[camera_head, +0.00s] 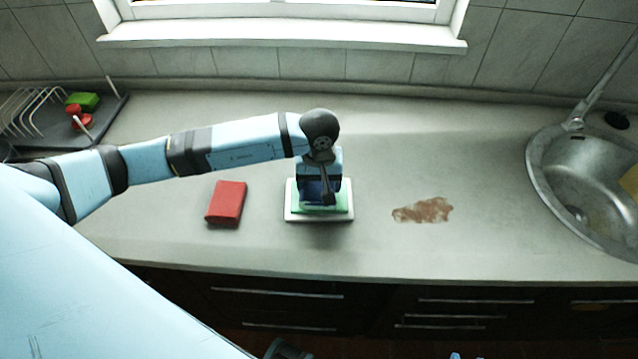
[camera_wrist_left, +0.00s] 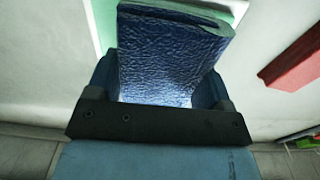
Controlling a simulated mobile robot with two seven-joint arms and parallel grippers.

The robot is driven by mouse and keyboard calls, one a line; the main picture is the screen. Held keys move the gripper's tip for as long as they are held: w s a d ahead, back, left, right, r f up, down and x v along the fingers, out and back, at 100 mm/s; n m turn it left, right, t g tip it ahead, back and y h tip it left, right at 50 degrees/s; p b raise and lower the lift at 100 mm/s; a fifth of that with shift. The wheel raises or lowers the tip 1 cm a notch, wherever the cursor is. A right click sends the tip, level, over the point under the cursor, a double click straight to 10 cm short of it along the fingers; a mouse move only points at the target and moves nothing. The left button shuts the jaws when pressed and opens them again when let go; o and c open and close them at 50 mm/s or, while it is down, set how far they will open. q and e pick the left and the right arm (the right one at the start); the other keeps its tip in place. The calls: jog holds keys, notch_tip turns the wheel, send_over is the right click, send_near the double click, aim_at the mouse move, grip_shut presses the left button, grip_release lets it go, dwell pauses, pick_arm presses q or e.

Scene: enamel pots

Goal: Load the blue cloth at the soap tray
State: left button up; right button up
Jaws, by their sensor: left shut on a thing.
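My left gripper (camera_wrist_left: 160,88) is shut on the blue cloth (camera_wrist_left: 165,50), a folded dark blue block between its fingers in the left wrist view. In the head view the gripper (camera_head: 322,190) is over the soap tray (camera_head: 319,218), a white-rimmed tray with a green inside. The cloth is mostly hidden there by the wrist and fingers. The cloth is over the tray's green surface; I cannot tell whether it touches it. My right gripper is not clearly in view.
A red block (camera_head: 226,203) lies left of the tray. A brown stain (camera_head: 422,210) marks the counter to the right. A steel sink (camera_head: 590,185) is at the far right. A dish rack (camera_head: 30,115) with red and green items stands at the back left.

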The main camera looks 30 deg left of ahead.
pick_arm(q)
jog(key=shift+r+p, duration=0.85)
jog(key=shift+r, duration=1.7)
